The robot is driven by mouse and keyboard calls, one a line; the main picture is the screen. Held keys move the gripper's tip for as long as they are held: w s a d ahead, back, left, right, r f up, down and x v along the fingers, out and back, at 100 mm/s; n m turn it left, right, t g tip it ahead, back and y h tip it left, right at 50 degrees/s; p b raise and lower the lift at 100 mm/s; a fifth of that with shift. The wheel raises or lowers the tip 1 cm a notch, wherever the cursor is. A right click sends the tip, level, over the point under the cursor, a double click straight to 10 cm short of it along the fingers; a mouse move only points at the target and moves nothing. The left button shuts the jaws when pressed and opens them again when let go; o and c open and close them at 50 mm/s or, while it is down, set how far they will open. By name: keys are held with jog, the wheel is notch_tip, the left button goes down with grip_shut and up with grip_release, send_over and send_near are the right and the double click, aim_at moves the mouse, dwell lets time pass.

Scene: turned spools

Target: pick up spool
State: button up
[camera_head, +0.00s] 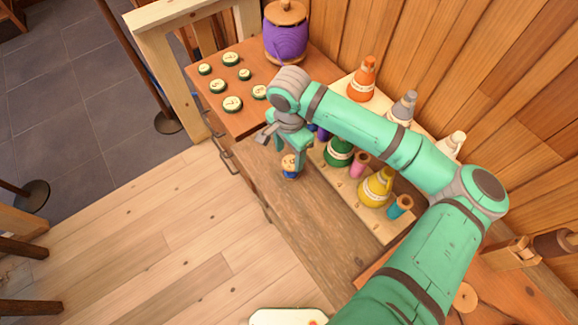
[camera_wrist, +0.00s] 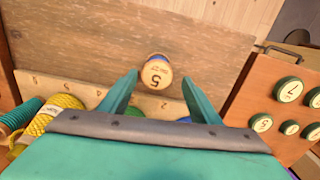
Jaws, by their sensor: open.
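The spool (camera_head: 290,167) stands on the wooden bench top, with a pale round top and a blue part showing below it. My gripper (camera_head: 291,160) is above the bench. Its two green fingers are apart, and in the wrist view the gripper (camera_wrist: 160,85) has the spool in the gap between and just beyond its fingertips. I cannot tell whether either finger touches it.
A pale numbered board (camera_head: 340,188) holds several coloured cones and small spools beside the gripper. A reddish panel (camera_head: 215,118) with several numbered green discs lies to the left. A large purple spool (camera_head: 287,38) stands behind it. Bare bench (camera_head: 320,235) lies in front.

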aim_at(291, 162)
jog(key=shift+s+d+f, duration=0.1)
jog(key=shift+d+f, duration=0.1)
jog(key=shift+f, duration=0.35)
notch_tip(291, 162, down, 5)
jog(key=shift+r, duration=0.1)
jog(key=c, duration=0.9)
